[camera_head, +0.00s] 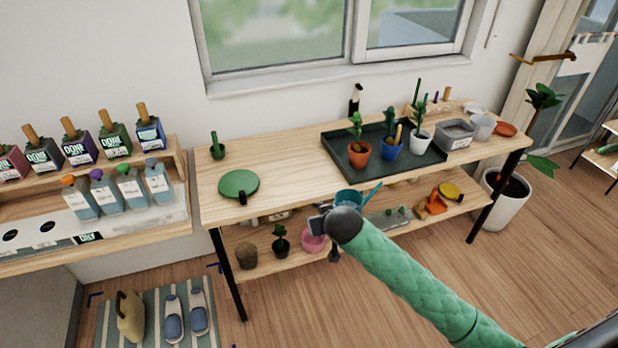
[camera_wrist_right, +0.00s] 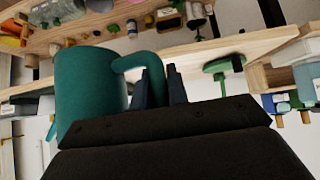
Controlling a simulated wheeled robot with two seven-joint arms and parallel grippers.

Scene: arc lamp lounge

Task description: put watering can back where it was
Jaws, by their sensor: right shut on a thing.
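The teal watering can (camera_head: 348,198) is in front of the long wooden table's front edge, partly hidden by my right wrist, with its thin spout pointing right. In the right wrist view the can's body (camera_wrist_right: 88,88) fills the left, and its curved handle reaches the fingers. My right gripper (camera_head: 322,222) is shut on the can's handle; the fingers also show in the right wrist view (camera_wrist_right: 160,88). I cannot tell whether the can touches anything else. My left gripper is not in view.
The long table (camera_head: 290,160) holds a green round disc (camera_head: 238,184) at its left front and a dark tray (camera_head: 335,158) of potted plants. Its middle top is clear. The lower shelf carries a pink pot (camera_head: 313,243) and other small things. A bottle shelf (camera_head: 20,205) stands left.

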